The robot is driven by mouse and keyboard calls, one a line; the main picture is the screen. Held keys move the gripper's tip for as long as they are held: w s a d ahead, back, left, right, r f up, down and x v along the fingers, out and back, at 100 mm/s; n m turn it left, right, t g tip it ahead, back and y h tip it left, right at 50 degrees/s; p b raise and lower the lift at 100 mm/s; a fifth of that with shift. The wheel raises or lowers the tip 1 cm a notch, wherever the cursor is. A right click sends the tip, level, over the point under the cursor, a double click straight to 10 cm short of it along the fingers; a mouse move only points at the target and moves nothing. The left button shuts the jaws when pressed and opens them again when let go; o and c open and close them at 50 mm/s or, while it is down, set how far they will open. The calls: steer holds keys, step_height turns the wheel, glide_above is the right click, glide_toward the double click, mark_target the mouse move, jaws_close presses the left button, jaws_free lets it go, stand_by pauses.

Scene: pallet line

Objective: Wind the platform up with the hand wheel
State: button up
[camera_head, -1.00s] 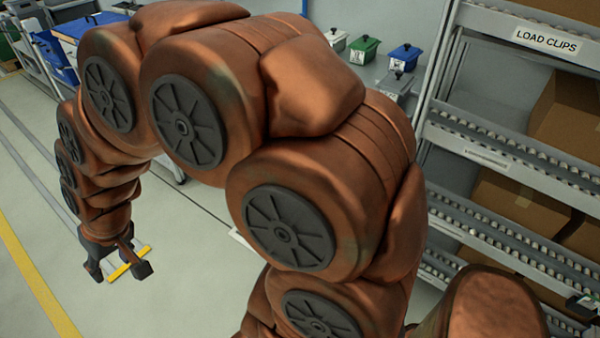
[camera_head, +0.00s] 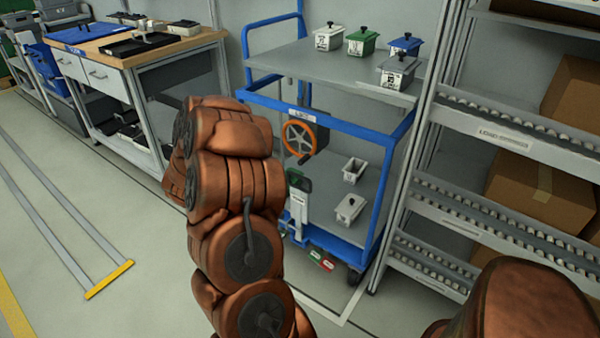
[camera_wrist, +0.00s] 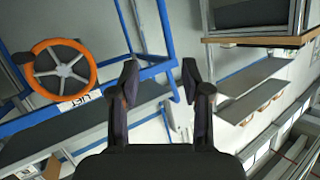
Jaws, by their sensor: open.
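The hand wheel (camera_head: 299,138) has an orange rim and grey spokes. It is mounted on the front of a blue-framed lift cart, under a LIFT label. The grey platform (camera_head: 300,66) is the cart's top deck and carries several small lidded bins. In the wrist view the wheel (camera_wrist: 62,72) shows at upper left, to the left of my gripper (camera_wrist: 160,78).
The cart's lower shelf (camera_head: 325,205) holds small bins; pedals (camera_head: 322,260) sit at its foot. A flow rack with boxes (camera_head: 520,192) stands close on the right. A workbench (camera_head: 140,42) stands at left. Floor at lower left is clear, with a yellow-ended marking (camera_head: 110,279).

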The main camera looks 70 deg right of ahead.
steer(key=s+d+f+m+g+h+b, duration=0.2)
steer(key=s+d+f+g, duration=0.3)
steer(key=s, duration=0.4)
steer(key=m+g+h+b, duration=0.2)
steer(key=g, duration=0.2)
glide_toward(301, 161)
steer(key=d+f, duration=0.1)
steer(key=d, duration=0.3)
steer(key=shift+b+x, duration=0.3)
steer(key=shift+x, duration=3.45)
steer(key=shift+w+f, duration=0.1)
